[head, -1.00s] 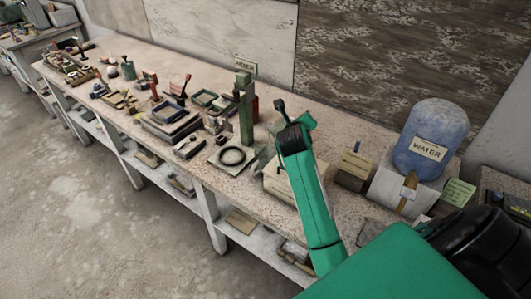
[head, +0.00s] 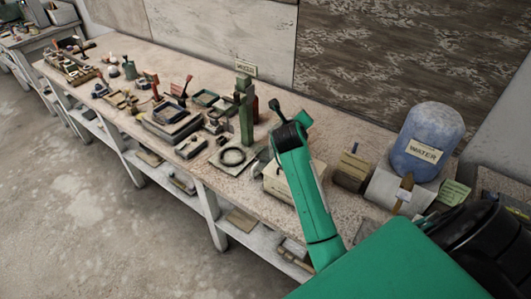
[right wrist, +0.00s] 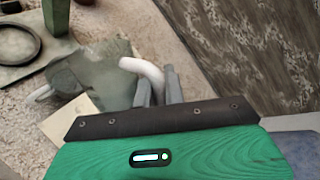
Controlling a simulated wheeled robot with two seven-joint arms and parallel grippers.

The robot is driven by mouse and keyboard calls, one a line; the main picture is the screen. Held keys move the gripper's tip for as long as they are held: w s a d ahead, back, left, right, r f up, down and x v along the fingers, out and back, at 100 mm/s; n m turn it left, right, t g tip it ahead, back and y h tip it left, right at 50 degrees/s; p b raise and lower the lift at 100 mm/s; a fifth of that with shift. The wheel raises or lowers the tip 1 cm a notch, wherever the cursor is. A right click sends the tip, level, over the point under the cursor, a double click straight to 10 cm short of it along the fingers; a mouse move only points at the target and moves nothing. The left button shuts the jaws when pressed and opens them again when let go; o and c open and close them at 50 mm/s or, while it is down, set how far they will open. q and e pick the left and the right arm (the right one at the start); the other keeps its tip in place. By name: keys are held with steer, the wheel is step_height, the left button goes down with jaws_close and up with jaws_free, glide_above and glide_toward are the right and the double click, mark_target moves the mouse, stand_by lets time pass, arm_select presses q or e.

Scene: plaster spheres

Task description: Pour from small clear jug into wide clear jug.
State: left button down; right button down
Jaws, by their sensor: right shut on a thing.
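In the right wrist view my right gripper (right wrist: 157,80) is shut on the white handle (right wrist: 143,70) of a clear jug, which I take for the small one. Its see-through body (right wrist: 112,58) lies left of the fingers and looks tilted. A second clear jug, apparently the wide one (right wrist: 72,80), overlaps it at the left, with a white handle (right wrist: 40,96) of its own. Where one ends and the other begins is hard to see, and no liquid can be made out. My left gripper is out of view.
A green post (head: 245,112) and a black ring on a plate (head: 232,157) stand just left of the jugs. A blue WATER container (head: 428,143) is on a stand at the right. Several tools and trays crowd the bench's left part. The wall is close behind.

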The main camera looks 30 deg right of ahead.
steer(key=shift+r, duration=0.1)
stand_by(0.3)
steer(key=shift+w+a+r+n+g+p, duration=0.1)
steer(key=shift+w+r+n+g+p, duration=0.25)
steer(key=shift+p, duration=0.95)
steer(key=shift+w+a+r+g+p, duration=0.1)
steer(key=shift+w+r+g+p, duration=0.25)
steer(key=shift+p, duration=0.7)
steer(key=shift+s+n, duration=0.1)
steer(key=shift+n, duration=0.15)
steer(key=shift+w+a+r+h+p, duration=0.15)
steer(key=shift+w+r+h+p, duration=0.2)
steer(key=shift+p, duration=0.85)
steer(key=shift+g, duration=0.3)
